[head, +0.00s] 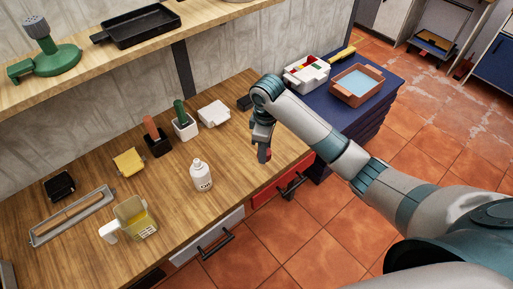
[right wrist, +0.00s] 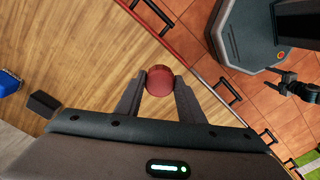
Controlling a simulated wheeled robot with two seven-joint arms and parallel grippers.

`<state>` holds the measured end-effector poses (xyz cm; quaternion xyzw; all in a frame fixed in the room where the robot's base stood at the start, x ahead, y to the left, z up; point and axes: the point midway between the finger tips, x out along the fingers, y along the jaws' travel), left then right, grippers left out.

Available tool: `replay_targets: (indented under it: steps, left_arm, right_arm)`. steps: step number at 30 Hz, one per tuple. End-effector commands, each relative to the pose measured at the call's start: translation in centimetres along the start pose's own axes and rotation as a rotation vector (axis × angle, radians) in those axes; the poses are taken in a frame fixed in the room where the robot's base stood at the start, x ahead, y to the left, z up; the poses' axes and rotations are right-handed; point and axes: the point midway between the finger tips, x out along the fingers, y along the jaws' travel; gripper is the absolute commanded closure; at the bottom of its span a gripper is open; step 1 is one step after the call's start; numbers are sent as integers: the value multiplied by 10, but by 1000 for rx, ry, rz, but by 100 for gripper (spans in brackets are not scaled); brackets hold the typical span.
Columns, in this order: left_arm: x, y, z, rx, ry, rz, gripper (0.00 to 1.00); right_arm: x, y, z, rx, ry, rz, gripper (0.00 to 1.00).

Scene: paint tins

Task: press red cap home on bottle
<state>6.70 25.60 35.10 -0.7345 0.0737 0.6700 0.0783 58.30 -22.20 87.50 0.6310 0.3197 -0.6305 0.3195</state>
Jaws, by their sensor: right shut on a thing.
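My right gripper (head: 263,156) hangs above the right part of the wooden worktop, near its front edge. In the right wrist view, the fingers (right wrist: 160,95) are shut on a round red cap (right wrist: 160,78), which also shows as a small red patch in the head view (head: 268,155). The white bottle (head: 200,178) stands upright on the worktop, left of the gripper and apart from it. Its narrow neck points up with no red cap on it. The bottle does not show in the right wrist view.
A yellow container with a white handle (head: 134,218), a long grey tray (head: 72,215) and a yellow sponge-like block (head: 129,162) lie to the left. Small holders (head: 185,127) stand behind the bottle. A dark blue cabinet (head: 345,122) is at right. Worktop around the bottle is clear.

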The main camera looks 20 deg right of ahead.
Motion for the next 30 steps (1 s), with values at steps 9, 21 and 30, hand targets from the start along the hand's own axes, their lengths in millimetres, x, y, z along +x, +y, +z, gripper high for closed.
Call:
replay_targets:
  steps: [9, 21, 30]
  left_arm:
    - [4, 0, 0, 0, 0, 0, 31]
    - [4, 0, 0, 0, 0, 0, 31]
    - [4, 0, 0, 0, 0, 0, 31]
  right_arm:
    - [-16, -15, 24, 0, 0, 0, 87]
    - [-18, -17, 26, 0, -1, 0, 87]
    - [-18, -17, 26, 0, -1, 0, 81]
